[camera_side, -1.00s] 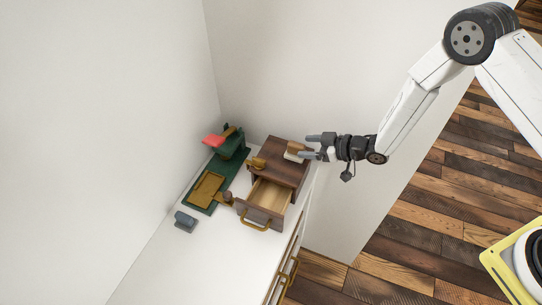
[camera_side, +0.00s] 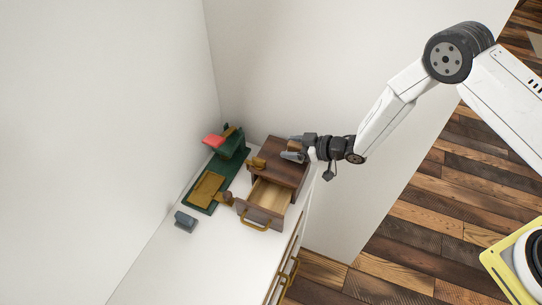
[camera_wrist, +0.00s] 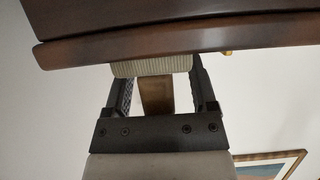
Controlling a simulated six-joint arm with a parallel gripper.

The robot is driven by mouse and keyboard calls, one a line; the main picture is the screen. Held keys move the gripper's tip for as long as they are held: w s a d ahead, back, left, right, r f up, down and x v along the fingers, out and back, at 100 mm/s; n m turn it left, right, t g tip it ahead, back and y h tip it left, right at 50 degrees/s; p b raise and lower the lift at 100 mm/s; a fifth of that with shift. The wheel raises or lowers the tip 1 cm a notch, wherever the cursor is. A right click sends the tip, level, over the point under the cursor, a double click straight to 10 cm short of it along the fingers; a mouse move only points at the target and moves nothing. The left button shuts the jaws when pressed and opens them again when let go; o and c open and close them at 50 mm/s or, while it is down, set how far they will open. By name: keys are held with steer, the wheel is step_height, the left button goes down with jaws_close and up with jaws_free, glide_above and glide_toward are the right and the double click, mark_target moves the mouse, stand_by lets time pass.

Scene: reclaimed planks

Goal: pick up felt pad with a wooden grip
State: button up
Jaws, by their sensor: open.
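The felt pad with a wooden grip sits on top of a small dark wooden drawer box (camera_side: 268,157). In the wrist view its ribbed cream felt (camera_wrist: 150,67) lies against the box's brown edge, and its brown wooden grip (camera_wrist: 156,96) shows between my fingers. My gripper (camera_wrist: 163,90) is open, with one finger on each side of the grip and gaps visible. In the side view my gripper (camera_side: 290,148) is at the right part of the box top and its fingers mostly hide the pad.
The box's drawer (camera_side: 264,205) stands pulled open at the front. Left of it are a green stand with a red top (camera_side: 213,141), a tan panel (camera_side: 207,188) and a small grey-blue block (camera_side: 185,221). The white counter (camera_side: 170,265) is clear in front.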

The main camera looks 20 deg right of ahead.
jaws_close()
steer(key=shift+r, duration=0.15)
stand_by(0.4)
steer(key=shift+r, duration=0.75)
steer(key=s+d+r, duration=0.4)
steer(key=s+r, duration=0.7)
steer(key=s, duration=0.2)
steer(key=shift+s+d+r, duration=0.15)
steer(key=shift+d, duration=0.05)
